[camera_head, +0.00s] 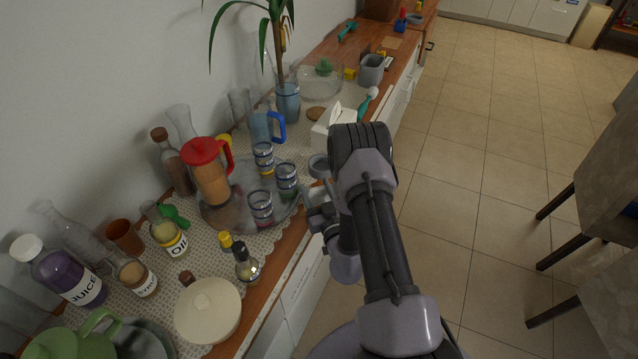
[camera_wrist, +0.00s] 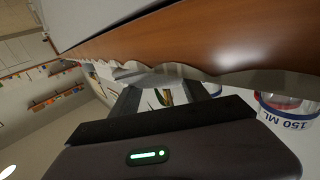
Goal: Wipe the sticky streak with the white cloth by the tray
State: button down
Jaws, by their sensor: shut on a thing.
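The round glassy tray (camera_head: 240,192) stands on the lace-covered counter with a red-lidded jug and striped glasses on it. My gripper (camera_wrist: 165,97) is at the counter's front edge, to the right of the tray in the head view, where my own arm partly hides it. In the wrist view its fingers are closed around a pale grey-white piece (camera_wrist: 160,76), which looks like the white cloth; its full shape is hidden. I cannot make out the sticky streak in either view.
A dark-capped bottle (camera_head: 246,262) and a cream lidded pot (camera_head: 208,310) stand near the front edge. A white box (camera_head: 338,120) and a blue-handled jug (camera_head: 264,127) stand beyond the tray. A 150 ML cup (camera_wrist: 288,112) is close in the wrist view.

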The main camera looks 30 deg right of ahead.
aim_at(304, 218)
jog(key=s+a, duration=0.2)
jog(key=a, duration=0.1)
jog(key=shift+s+a+f, duration=0.2)
jog(key=shift+s+a, duration=0.05)
jog(key=s+a+b, duration=0.1)
jog(key=s+a, duration=0.1)
jog(key=shift+a+y+b, duration=0.35)
jog(key=shift+y, duration=0.05)
jog(key=shift+s+a+r, duration=0.15)
jog(key=shift+s+a, duration=0.05)
jog(key=shift+r, duration=0.2)
jog(key=shift+w+d+r+p, duration=0.25)
jog(key=shift+d+r+p, duration=0.05)
jog(key=shift+p, duration=0.8)
jog(key=shift+w+d+p, duration=0.3)
jog(key=shift+p, duration=0.35)
jog(key=shift+w+d+f+p, duration=0.1)
jog(key=shift+w+d+p, duration=0.2)
jog(key=shift+w+d, duration=0.3)
jog(key=shift+w+d+f, duration=0.1)
jog(key=shift+w+d, duration=1.35)
jog(key=shift+d, duration=0.1)
jog(key=shift+w+d, duration=0.55)
jog(key=shift+d, duration=0.3)
jog(key=shift+w+d, duration=0.55)
jog(key=shift+d, duration=0.25)
notch_tip(304, 218, up, 6)
jog(key=p, duration=0.5)
